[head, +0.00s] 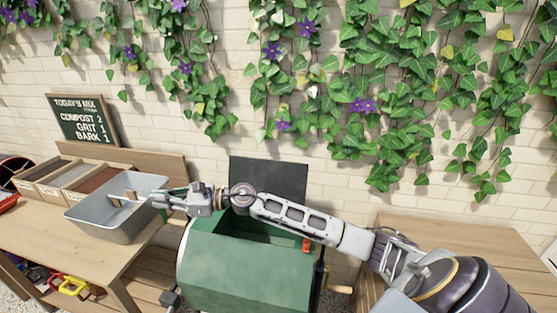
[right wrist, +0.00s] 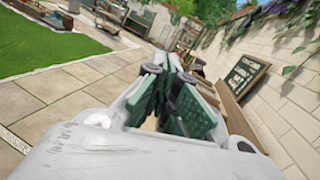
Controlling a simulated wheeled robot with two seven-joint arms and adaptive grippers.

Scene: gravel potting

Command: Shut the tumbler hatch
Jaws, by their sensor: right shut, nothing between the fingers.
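The green tumbler (head: 245,265) stands in the lower middle of the head view. Its hatch (head: 268,176), a dark grey panel, stands upright behind the opening, so the hatch is open. My right arm crosses in front of the hatch's lower part and over the opening, hiding some of both. My right gripper (head: 160,200) is past the tumbler's left side, at the right end of the grey tub. It is shut and empty, and its green-padded fingers (right wrist: 175,103) meet in the right wrist view. My left gripper is not in view.
The grey tub (head: 105,227) stands on the wooden bench (head: 75,250), close to my right gripper. Open wooden bins (head: 55,178) and a chalkboard (head: 82,120) are behind it. A red catch (head: 306,244) is at the tumbler's right edge. Another wooden table (head: 450,235) stands at right.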

